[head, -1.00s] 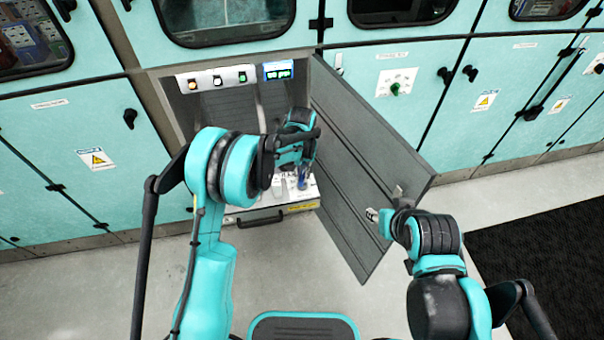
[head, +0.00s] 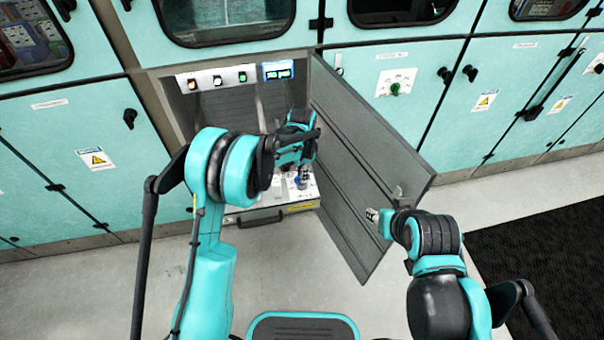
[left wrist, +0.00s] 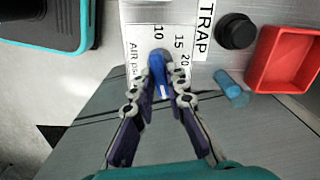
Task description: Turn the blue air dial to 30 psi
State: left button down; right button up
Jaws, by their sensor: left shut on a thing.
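The blue air dial (left wrist: 157,72) is in the left wrist view, on a panel with an "AIR psi" label and the numbers 10, 15 and 20. Its handle has a pale mark at the lower end, between my fingers. My left gripper (left wrist: 164,96) is shut on the dial, one finger on each side. The number 30 cannot be made out. In the head view my left gripper (head: 300,176) reaches down to the panel in the open cabinet. My right gripper (head: 372,215) is beside the open door's inner face; its jaw state is unclear.
The open grey cabinet door (head: 350,140) stands between my arms. A black knob (left wrist: 236,31), a red tray (left wrist: 283,60) and a small blue cylinder (left wrist: 231,88) are right of the dial in the wrist view. A drawer handle (head: 260,220) is below the panel.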

pick_arm(q)
jog(key=shift+m, duration=1.2)
jog(key=c, duration=1.5)
grip_release()
jog(key=shift+c, duration=0.2)
jog(key=shift+r, duration=0.1)
notch_tip(320, 180, up, 12)
